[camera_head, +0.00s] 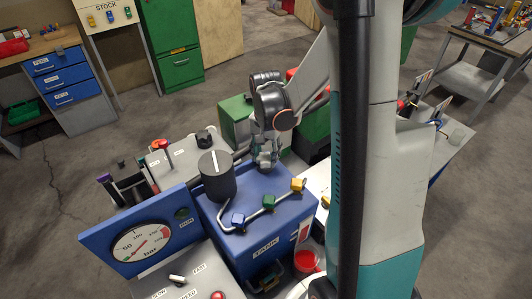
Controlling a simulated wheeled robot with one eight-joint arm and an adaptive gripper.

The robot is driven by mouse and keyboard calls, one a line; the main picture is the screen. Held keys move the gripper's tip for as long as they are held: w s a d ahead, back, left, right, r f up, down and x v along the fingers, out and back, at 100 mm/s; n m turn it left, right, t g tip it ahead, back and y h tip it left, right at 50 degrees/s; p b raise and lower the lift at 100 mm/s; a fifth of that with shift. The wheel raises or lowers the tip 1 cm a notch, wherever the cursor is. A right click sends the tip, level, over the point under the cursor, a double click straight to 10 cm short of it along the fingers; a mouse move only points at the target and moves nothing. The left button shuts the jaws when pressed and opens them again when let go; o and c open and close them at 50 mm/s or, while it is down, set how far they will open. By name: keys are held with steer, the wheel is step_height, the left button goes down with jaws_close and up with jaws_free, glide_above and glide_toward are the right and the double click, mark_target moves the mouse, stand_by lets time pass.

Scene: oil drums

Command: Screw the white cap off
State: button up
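My gripper (266,162) points down just behind the far edge of the blue box marked TANK (262,222). Its fingers are small and dark here, and I cannot tell whether they are open or shut or hold anything. I cannot make out a white cap; it may be hidden behind my gripper or arm. On the blue box stands a dark round knob with a light stripe (216,176), to the left of my gripper.
A blue gauge panel (140,240) stands at front left. Green boxes (236,118) are behind my gripper. A red-filled container (306,261) is at the front. My arm blocks the right-centre view. A grey trolley (470,75) stands far right.

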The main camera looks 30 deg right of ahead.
steer(key=shift+w+a+n+b, duration=0.1)
steer(key=shift+n+b, duration=0.3)
steer(key=shift+n, duration=1)
steer(key=n, duration=0.3)
steer(key=shift+a+n, duration=0.1)
steer(key=shift+n, duration=0.2)
steer(key=shift+b, duration=0.3)
steer(key=shift+n, duration=0.6)
steer(key=n+b, duration=0.1)
steer(key=n, duration=0.4)
steer(key=shift+a, duration=0.2)
steer(key=shift+n, duration=1)
steer(key=n, duration=0.4)
steer(key=shift+a+r+b, duration=0.1)
steer(key=shift+a+b, duration=0.1)
steer(key=shift+b, duration=0.2)
